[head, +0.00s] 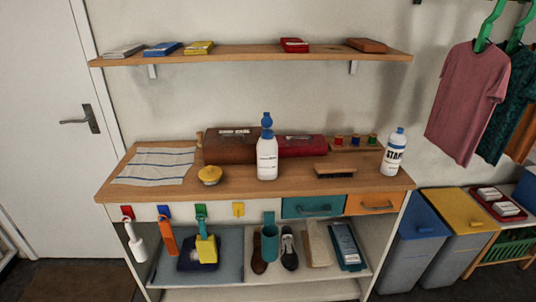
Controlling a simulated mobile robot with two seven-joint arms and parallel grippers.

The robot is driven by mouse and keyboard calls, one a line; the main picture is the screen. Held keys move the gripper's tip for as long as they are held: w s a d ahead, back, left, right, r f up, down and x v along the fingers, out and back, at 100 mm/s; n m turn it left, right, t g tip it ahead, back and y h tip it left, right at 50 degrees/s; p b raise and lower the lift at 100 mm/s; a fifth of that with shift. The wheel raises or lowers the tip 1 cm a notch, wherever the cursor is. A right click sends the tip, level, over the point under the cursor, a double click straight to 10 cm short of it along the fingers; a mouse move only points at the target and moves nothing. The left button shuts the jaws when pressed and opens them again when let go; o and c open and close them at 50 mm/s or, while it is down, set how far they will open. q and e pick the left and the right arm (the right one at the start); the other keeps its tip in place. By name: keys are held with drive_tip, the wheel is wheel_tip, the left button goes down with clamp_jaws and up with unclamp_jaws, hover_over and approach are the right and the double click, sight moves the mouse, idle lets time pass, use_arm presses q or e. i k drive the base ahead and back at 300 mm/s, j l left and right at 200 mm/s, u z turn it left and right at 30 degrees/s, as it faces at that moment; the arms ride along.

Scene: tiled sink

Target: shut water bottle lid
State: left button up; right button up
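A white bottle (267,160) with a blue top stands upright near the middle of the wooden counter (225,188). Its blue lid (266,119) sticks up above a blue collar (267,133) and looks raised, though it is small in the picture. A second white bottle (392,158) with a blue cap and dark lettering stands at the counter's right end. Neither of my grippers is in view.
Behind the middle bottle lie a brown case (230,147) and a red case (303,147). A brush (335,170) lies to its right and a yellow-topped round object (210,174) to its left. A striped cloth (155,165) covers the left end. A shelf (255,54) hangs above.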

sight(266, 122)
drive_tip(key=i+l+u, duration=0.25)
drive_tip(key=i+l, duration=0.15)
drive_tip(key=l, duration=0.25)
drive_tip(key=i+l+u, duration=0.1)
drive_tip(key=l, duration=0.25)
drive_tip(key=i+l+u, duration=0.15)
drive_tip(key=l, duration=0.2)
drive_tip(key=i, duration=0.05)
